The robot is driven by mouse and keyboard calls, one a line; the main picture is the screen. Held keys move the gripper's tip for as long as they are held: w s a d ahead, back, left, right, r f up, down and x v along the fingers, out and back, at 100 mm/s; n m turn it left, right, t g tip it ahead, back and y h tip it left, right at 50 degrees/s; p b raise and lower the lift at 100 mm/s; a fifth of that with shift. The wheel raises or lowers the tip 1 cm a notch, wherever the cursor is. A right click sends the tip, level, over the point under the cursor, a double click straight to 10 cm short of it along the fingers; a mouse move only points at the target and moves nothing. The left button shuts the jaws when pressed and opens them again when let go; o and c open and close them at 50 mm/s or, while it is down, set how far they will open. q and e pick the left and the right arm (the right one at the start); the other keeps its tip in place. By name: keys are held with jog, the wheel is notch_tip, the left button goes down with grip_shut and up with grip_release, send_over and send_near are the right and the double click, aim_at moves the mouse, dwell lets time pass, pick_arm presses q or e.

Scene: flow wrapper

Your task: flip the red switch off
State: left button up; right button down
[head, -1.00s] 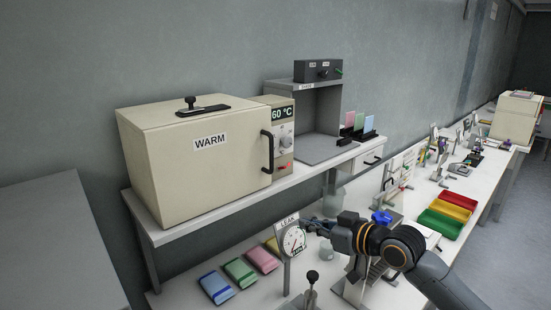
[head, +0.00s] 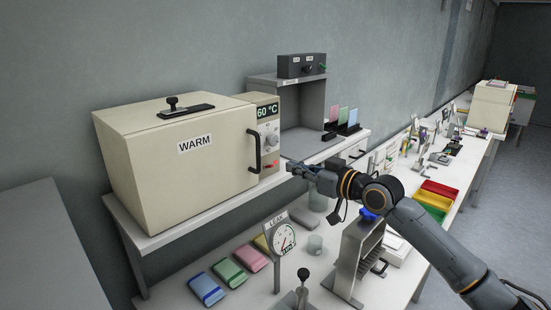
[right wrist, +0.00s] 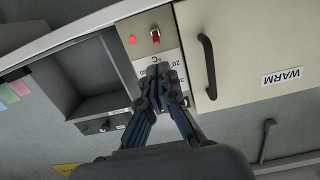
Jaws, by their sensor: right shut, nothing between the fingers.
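The red switch (right wrist: 155,37) is a small lever on the cream oven's control panel, seen upside down in the right wrist view. A red lamp (right wrist: 133,39) glows beside it. In the head view the switch is too small to tell apart from the lamp. My right gripper (right wrist: 159,70) is shut and empty, its fingertips in front of the panel near the switch. Contact with the switch is not visible. In the head view the right gripper (head: 294,169) is just right of the panel's lower part. My left gripper is not in view.
The oven (head: 180,155) marked WARM has a dark door handle (head: 254,153) beside the panel and stands on a white shelf. A grey open-fronted unit (head: 312,115) stands to its right. Below are a LEAK gauge (head: 282,238) and several coloured packs.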

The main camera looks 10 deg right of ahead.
aim_at(269, 166)
jog(key=p+x, duration=0.2)
jog(key=x, duration=0.5)
jog(key=shift+w, duration=0.15)
